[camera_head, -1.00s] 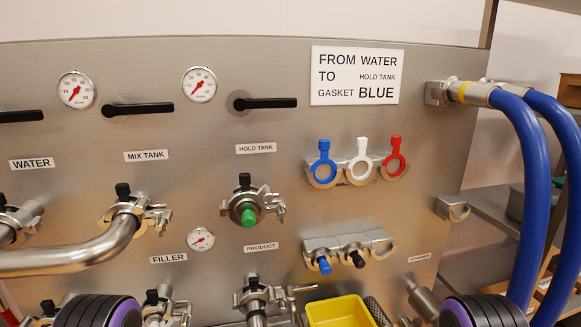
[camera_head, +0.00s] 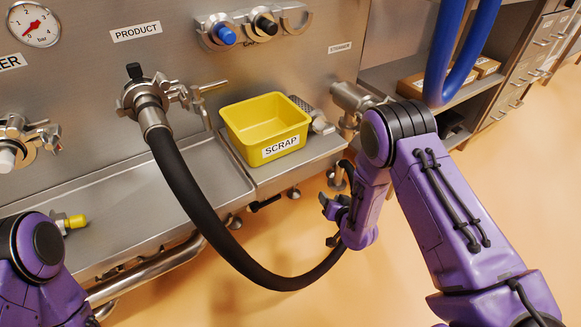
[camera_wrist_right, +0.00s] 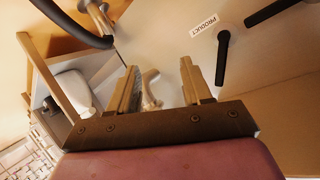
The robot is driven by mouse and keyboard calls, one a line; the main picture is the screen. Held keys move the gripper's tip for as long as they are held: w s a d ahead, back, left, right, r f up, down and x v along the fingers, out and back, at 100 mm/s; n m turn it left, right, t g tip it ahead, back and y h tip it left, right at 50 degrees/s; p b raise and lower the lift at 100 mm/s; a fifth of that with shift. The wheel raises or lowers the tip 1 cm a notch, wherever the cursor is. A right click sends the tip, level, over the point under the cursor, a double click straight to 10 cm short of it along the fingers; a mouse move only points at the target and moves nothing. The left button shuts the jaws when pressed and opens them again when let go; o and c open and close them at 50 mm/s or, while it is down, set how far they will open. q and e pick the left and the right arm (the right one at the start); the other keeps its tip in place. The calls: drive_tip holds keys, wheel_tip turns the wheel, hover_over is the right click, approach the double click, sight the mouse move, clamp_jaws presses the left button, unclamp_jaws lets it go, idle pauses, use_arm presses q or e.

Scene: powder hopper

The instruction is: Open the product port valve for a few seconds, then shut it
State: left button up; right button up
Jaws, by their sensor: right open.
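The product port (camera_head: 150,98), under its PRODUCT label (camera_head: 136,31), is on the steel panel at the upper left of the head view. A black hose (camera_head: 215,230) is joined to it and loops down to the right. A black lever (camera_head: 265,203) shows below the shelf edge. In the wrist view, an upside-down PRODUCT label (camera_wrist_right: 204,26) stands beside a black lever (camera_wrist_right: 222,58). My right gripper (camera_head: 331,220) is low, right of that shelf, near the hose. Its fingers (camera_wrist_right: 157,82) are open, with a pale curved pipe showing between them. My left gripper is out of view.
A yellow SCRAP bin (camera_head: 265,125) stands on the shelf above my right gripper. The black hose (camera_wrist_right: 75,25) crosses the wrist view's upper left. A second black lever (camera_wrist_right: 272,10) is at its upper right. Open floor (camera_head: 480,220) lies to the right.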

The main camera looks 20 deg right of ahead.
drive_tip(key=w+a+r+t+y+b, duration=0.1)
drive_tip(key=w+r+b, duration=0.1)
drive_tip(key=w, duration=0.5)
drive_tip(key=w+a+r+n+t+y+b, duration=0.1)
drive_tip(key=w+a+r+t+y+b, duration=0.1)
drive_tip(key=w, duration=0.6)
drive_tip(key=w+a+r+n+t+y+b, duration=0.1)
drive_tip(key=w+r+y+b, duration=0.1)
drive_tip(key=w, duration=0.6)
drive_tip(key=shift+a+r+t, duration=0.4)
drive_tip(key=shift+r, duration=0.2)
drive_tip(key=shift+w+r, duration=0.1)
drive_tip(key=shift+w, duration=0.1)
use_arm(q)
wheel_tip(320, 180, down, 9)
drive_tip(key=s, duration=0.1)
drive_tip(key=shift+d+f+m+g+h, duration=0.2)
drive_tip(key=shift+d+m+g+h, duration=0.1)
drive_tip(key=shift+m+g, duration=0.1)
use_arm(e)
clamp_jaws()
